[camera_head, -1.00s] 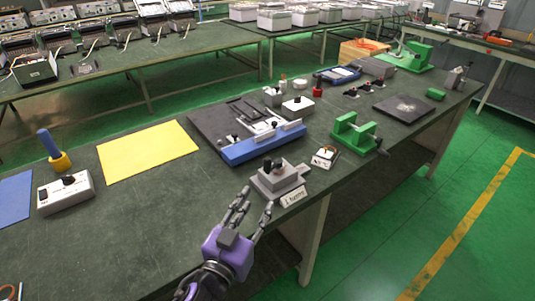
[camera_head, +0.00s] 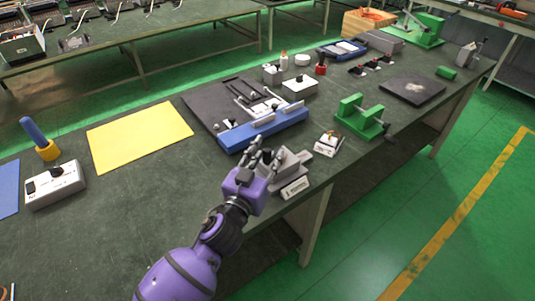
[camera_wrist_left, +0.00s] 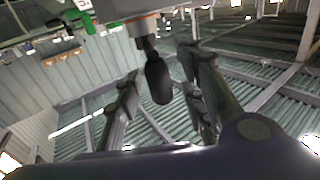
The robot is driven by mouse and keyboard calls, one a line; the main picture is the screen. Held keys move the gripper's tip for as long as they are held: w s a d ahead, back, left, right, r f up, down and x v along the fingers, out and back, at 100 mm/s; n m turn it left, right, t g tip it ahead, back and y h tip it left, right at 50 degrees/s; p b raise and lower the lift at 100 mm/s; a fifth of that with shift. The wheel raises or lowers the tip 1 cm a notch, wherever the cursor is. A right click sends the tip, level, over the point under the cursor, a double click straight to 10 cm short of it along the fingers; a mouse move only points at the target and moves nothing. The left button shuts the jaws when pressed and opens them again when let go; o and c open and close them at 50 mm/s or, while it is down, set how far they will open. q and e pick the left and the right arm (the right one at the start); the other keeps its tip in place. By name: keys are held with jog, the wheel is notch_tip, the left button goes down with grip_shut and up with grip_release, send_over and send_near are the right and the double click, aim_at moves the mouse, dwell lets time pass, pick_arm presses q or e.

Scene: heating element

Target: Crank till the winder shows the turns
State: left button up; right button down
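The grey winder (camera_head: 292,168) stands at the front edge of the bench, with a white label plate (camera_head: 295,188) in front of it; I cannot read the label. My left gripper (camera_head: 265,152) is at the winder's left side, and its fingers partly hide the winder's top. In the left wrist view, a black crank knob (camera_wrist_left: 158,80) hangs between the spread fingers (camera_wrist_left: 160,95). The fingers look open around the knob, with gaps on both sides. My right gripper is in neither view.
A blue-railed fixture (camera_head: 262,130) lies just behind the winder. A small white-topped block (camera_head: 328,143) and a green stand (camera_head: 360,117) are to its right. A yellow mat (camera_head: 140,135) and a grey control box (camera_head: 55,185) lie left. Bare bench lies between.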

pick_arm(q)
jog(key=shift+c, duration=0.5)
jog(key=shift+w+d, duration=0.1)
grip_shut()
jog(key=shift+w, duration=0.1)
